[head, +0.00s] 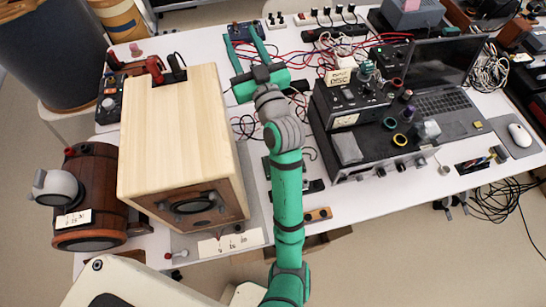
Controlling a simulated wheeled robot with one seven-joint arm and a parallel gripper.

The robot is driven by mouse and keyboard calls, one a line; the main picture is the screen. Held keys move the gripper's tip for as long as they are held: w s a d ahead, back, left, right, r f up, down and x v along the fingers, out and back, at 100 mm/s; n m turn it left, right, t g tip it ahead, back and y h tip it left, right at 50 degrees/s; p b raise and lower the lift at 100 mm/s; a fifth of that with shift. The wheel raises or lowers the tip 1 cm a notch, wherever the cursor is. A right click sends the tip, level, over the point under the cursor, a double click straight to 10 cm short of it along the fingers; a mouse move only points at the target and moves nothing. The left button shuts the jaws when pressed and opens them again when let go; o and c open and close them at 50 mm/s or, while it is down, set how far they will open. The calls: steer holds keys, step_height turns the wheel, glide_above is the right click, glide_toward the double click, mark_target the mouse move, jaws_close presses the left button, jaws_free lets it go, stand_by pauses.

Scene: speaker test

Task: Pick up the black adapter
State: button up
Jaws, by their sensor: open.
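My gripper (241,35) is open over the back of the white table, left of centre. Its two green fingers point away toward the far edge, with a small dark blue device (240,31) at or beneath their tips. I cannot tell whether they touch it. No single thing is clearly the black adapter. Several small black plugs (325,12) stand in a white strip at the back edge, right of my gripper. A small black piece (177,65) stands on the wooden speaker box, beside a red one. My arm and gripper hide part of the table below them.
The wooden speaker box (175,125) stands tall close to the left of my arm. A black instrument stack (350,110) and an open laptop (445,95) stand to the right. Red and black cables (310,62) lie across the back middle. A brown barrel (95,195) stands far left.

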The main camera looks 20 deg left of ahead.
steer(key=a+r+n+g, duration=0.3)
steer(key=a+n+g, duration=0.4)
steer(key=n, duration=0.4)
steer(key=s+d+f+n+g+h, duration=0.1)
steer(key=s+d+f+g+h, duration=0.1)
steer(key=d+f+h, duration=0.3)
steer(key=s+d+f+n+g+h, duration=0.2)
steer(key=s+d+f+h, duration=0.3)
steer(key=f, duration=0.9)
steer(key=s+d+f+n+g+h, duration=0.1)
steer(key=s+d+f+g+h, duration=0.2)
steer(key=d+f, duration=0.6)
steer(key=shift+s+d+f+n+h, duration=0.15)
steer(key=shift+s+n+h, duration=0.15)
steer(key=shift+h, duration=0.7)
steer(key=shift+w+f, duration=0.15)
steer(key=shift+f, duration=1.5)
steer(key=shift+w+f, duration=0.1)
steer(key=shift+f, duration=1.5)
jaws_close()
